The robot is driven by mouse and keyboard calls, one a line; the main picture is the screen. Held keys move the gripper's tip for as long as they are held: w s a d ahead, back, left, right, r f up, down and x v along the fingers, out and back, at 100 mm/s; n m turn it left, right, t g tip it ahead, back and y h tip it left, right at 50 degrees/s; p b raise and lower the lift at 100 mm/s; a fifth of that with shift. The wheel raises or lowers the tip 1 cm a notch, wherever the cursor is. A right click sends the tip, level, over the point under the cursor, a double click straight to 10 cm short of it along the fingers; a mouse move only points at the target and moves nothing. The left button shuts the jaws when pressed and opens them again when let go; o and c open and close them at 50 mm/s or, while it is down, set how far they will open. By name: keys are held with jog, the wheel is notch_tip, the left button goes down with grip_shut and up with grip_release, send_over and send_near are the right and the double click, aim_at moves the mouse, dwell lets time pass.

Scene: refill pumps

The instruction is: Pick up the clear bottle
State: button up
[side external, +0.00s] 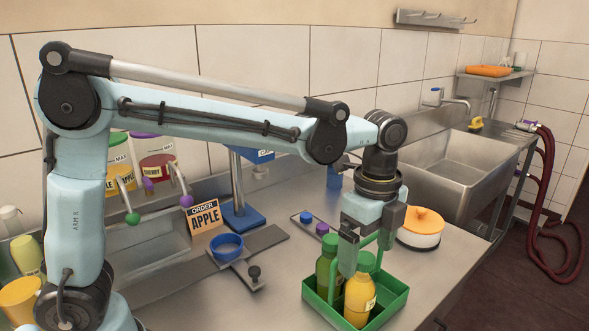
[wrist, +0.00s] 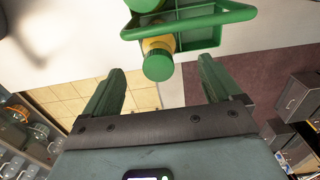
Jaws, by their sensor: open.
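A green carrier (side external: 395,300) with a raised handle stands on the steel counter. It holds a yellow-orange bottle (side external: 359,297) with a green cap and a green bottle (side external: 325,268). Neither looks plainly clear, so I cannot tell which is the clear bottle. My gripper (side external: 367,262) is open, pointing down over the carrier, close to the yellow-orange bottle's cap. In the wrist view, a round green cap (wrist: 158,66) on a yellowish bottle shows between my spread fingers, beyond their tips. The carrier (wrist: 205,22) is behind it. Contact cannot be judged.
An orange-lidded white tub (side external: 420,230) stands right of my gripper. A blue bowl (side external: 228,247), an "ORDER APPLE" sign (side external: 204,216) and a strip with blue and purple caps (side external: 321,228) are to the left. A sink (side external: 460,165) lies behind right.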

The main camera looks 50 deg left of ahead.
aim_at(362, 277)
jog(key=shift+s+a+f, duration=0.1)
jog(key=shift+a+f, duration=0.05)
jog(key=shift+f, duration=3.25)
jog(key=shift+c, duration=0.3)
grip_shut()
